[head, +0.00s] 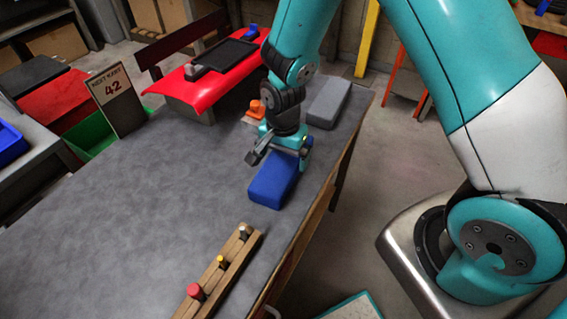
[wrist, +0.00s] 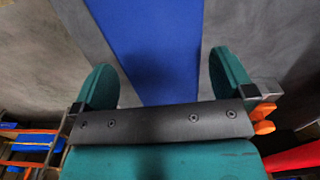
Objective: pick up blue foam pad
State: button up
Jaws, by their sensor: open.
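The blue foam pad (head: 271,186) lies flat on the grey table top (head: 120,200), near its right edge in the head view. My gripper (head: 278,158) is over the far end of the pad with its fingers spread. In the wrist view the pad (wrist: 152,45) runs up from between my open fingers (wrist: 163,80). Nothing is held. The wrist view does not show clearly whether the fingers are above the pad or beside its sides.
A grey block (head: 329,103) lies beyond my gripper, and an orange object (head: 256,110) is close behind it. A wooden rack with knobs (head: 222,272) stands at the near edge.

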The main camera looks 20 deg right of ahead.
notch_tip(320, 180, down, 2)
jog(key=shift+f, duration=0.2)
jog(key=c, duration=0.7)
jog(key=shift+r, duration=0.1)
